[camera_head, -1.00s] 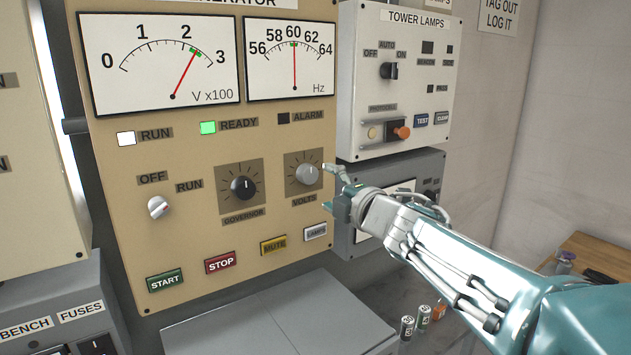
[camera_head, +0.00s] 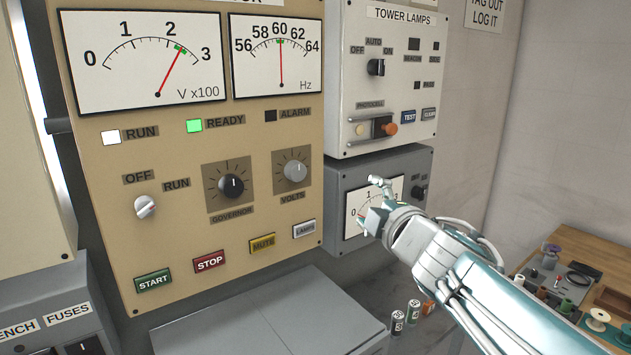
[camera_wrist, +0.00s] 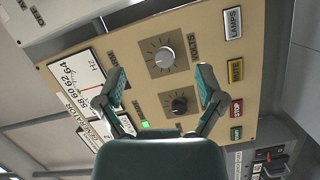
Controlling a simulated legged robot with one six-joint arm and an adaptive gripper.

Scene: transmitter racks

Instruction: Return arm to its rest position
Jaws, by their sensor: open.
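My gripper (camera_head: 368,201) is open and empty in the head view, in front of the grey meter box to the right of the generator panel (camera_head: 120,255). It is apart from the VOLTS knob (camera_head: 295,171), which is to its left. In the wrist view my gripper (camera_wrist: 162,82) shows two spread fingers with nothing between them. Beyond them are the VOLTS knob (camera_wrist: 164,57) and the GOVERNOR knob (camera_wrist: 179,105), with the panel tilted in the picture. My arm reaches in from the lower right of the head view.
The TOWER LAMPS box (camera_head: 398,80) is above my gripper, and the grey meter box (camera_head: 345,170) is behind it. A grey cabinet top (camera_head: 250,315) lies below the panel. Small cans (camera_head: 397,322) stand beyond it. A wooden bench (camera_head: 590,262) with spools is at the right.

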